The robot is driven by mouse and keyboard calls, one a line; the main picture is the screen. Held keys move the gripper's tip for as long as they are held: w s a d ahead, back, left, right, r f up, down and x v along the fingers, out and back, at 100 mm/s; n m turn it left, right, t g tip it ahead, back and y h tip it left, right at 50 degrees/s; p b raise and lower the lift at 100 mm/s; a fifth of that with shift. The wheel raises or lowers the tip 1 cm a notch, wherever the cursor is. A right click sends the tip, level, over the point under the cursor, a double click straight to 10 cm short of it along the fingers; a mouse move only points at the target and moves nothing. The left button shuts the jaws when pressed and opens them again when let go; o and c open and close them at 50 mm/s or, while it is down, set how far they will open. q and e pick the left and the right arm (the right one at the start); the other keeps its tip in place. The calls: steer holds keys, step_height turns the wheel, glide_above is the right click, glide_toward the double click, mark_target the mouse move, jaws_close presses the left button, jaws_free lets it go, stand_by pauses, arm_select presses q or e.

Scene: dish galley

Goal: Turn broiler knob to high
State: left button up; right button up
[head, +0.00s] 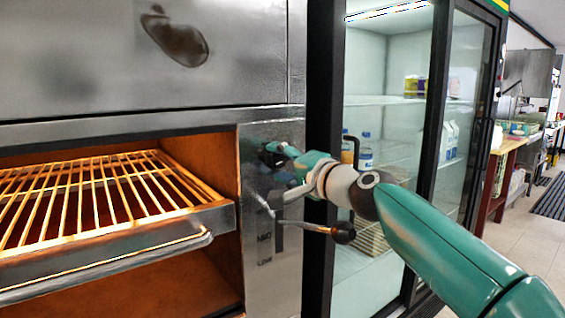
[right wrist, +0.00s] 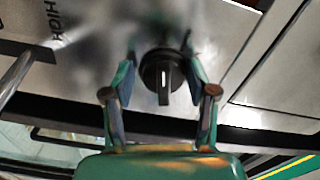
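The broiler knob (right wrist: 163,77) is round and black with a raised grip bar and a white pointer mark. It sits on the steel control panel (head: 258,200) to the right of the broiler opening. My right gripper (head: 284,162) is at the panel, and its fingers stand on either side of the knob in the right wrist view. It is open, with a small gap showing beside the knob on both sides. In the head view my gripper largely hides the knob. My left gripper is not in view.
A lever with a dark ball end (head: 343,232) sticks out below my right gripper. The broiler's wire rack (head: 95,195) and its front rail lie left of the panel. A glass-door fridge (head: 385,130) stands to the right, behind my right arm.

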steer(key=shift+o, duration=1.3)
steer(key=shift+a+f, duration=0.1)
steer(key=shift+f, duration=0.05)
steer(key=shift+w, duration=0.1)
steer(key=shift+d+r, duration=0.25)
steer(key=v, duration=1.2)
steer(key=shift+a+f, duration=0.1)
steer(key=shift+a, duration=0.05)
